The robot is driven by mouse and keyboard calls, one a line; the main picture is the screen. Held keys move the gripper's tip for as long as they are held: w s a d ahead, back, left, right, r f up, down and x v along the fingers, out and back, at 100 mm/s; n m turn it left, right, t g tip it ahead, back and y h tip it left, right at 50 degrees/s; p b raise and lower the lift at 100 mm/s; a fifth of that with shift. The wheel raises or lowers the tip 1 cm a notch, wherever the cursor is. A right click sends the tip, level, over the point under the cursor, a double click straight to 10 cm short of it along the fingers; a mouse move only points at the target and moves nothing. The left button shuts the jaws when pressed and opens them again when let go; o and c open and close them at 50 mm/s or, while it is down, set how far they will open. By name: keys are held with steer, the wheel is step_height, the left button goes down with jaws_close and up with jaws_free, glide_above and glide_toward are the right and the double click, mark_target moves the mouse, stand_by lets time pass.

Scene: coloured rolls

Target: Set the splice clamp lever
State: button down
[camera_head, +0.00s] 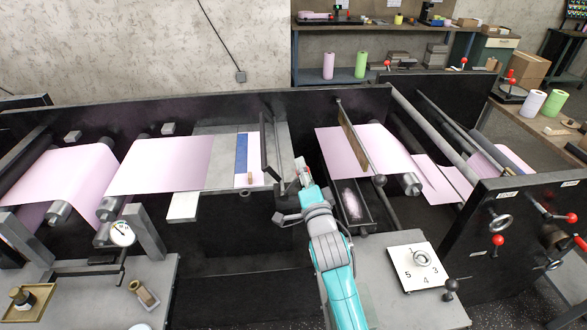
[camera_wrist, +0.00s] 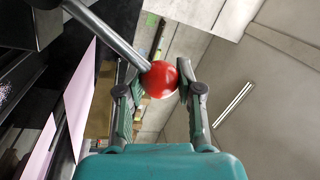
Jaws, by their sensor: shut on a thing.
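The red ball knob (camera_wrist: 160,79) sits at the end of a grey lever rod (camera_wrist: 112,37) in the wrist view. My gripper (camera_wrist: 163,88) is shut on the knob, with one finger on each side of it. In the head view my gripper (camera_head: 302,176) is at the right end of the grey splice table (camera_head: 214,128), beside the dark clamp bar (camera_head: 265,150). My gripper mostly hides the lever there. A pink sheet (camera_head: 160,165) lies on the table, with a blue strip (camera_head: 241,155) across it, left of the clamp bar.
A pink web (camera_head: 355,150) runs over rollers right of my arm. A numbered white dial plate (camera_head: 415,268) stands on the grey cabinet at front right. Other red-knobbed levers (camera_head: 497,240) are on the dark right panel. A gauge (camera_head: 122,233) stands at left.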

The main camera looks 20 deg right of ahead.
steer(key=s+d+f+m, duration=0.1)
steer(key=d+f+m, duration=0.2)
steer(key=d+f, duration=0.1)
steer(key=shift+s+f+h, duration=0.15)
steer(key=shift+f+h, duration=0.15)
steer(key=shift+f, duration=0.6)
steer(key=c, duration=0.7)
jaws_free()
steer(key=shift+c, duration=0.2)
steer(key=shift+r, duration=0.15)
steer(key=shift+s, duration=0.1)
steer(key=v, duration=1.2)
steer(key=shift+a, duration=0.1)
